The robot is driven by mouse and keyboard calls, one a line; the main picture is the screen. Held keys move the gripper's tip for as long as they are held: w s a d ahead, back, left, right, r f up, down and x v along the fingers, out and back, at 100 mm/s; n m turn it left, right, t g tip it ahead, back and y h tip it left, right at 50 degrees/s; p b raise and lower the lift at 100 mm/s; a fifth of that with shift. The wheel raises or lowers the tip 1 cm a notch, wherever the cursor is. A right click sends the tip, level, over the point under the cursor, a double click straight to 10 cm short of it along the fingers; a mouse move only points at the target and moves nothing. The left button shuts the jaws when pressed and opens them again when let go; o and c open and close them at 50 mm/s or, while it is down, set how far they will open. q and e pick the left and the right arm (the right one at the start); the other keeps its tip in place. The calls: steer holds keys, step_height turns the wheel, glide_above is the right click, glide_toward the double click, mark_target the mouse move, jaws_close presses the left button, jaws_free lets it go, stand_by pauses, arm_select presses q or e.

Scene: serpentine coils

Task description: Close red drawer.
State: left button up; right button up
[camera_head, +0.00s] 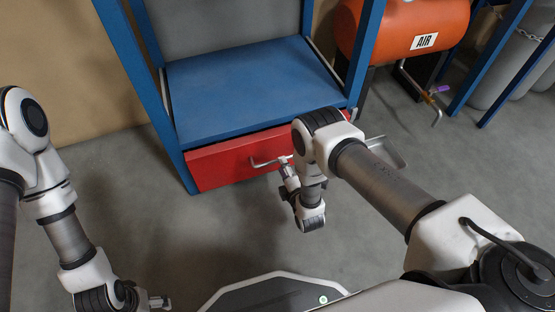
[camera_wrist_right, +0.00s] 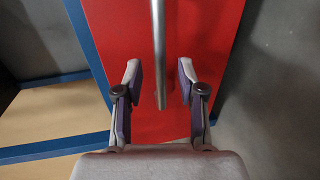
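The red drawer (camera_head: 225,163) sits under the blue shelf top, its front facing me. How far it stands out from the frame is hard to tell. Its metal bar handle (camera_head: 265,162) shows beside my right gripper (camera_head: 285,168), and part of the drawer is hidden behind my right arm. In the right wrist view, the handle (camera_wrist_right: 158,45) runs between the two spread fingers of my right gripper (camera_wrist_right: 160,80), with gaps on both sides. The red drawer front (camera_wrist_right: 205,40) lies behind it. My left gripper (camera_head: 160,302) is at the bottom left, away from the drawer, and only partly visible.
The blue rack (camera_head: 255,85) has upright posts at its corners. An orange air tank (camera_head: 400,28) stands to its right. A metal tray-like piece (camera_head: 386,152) shows behind my right arm. The grey floor (camera_head: 140,215) in front of the drawer is clear.

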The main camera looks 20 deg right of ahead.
mark_target(276, 150)
steer(key=b+x, duration=0.1)
steer(key=x, duration=0.3)
steer(key=shift+w+f, duration=0.1)
steer(key=shift+w, duration=0.05)
jaws_close()
steer(key=x, duration=0.1)
steer(key=b+x, duration=0.2)
steer(key=shift+w+r, duration=0.2)
steer(key=shift+w, duration=0.2)
steer(key=shift+w+r+b, duration=0.1)
steer(key=shift+w+b, duration=0.2)
steer(key=shift+b, duration=0.05)
steer(key=shift+w+d+r, duration=0.1)
steer(key=shift+r, duration=0.1)
jaws_free()
steer(key=shift+f, duration=0.1)
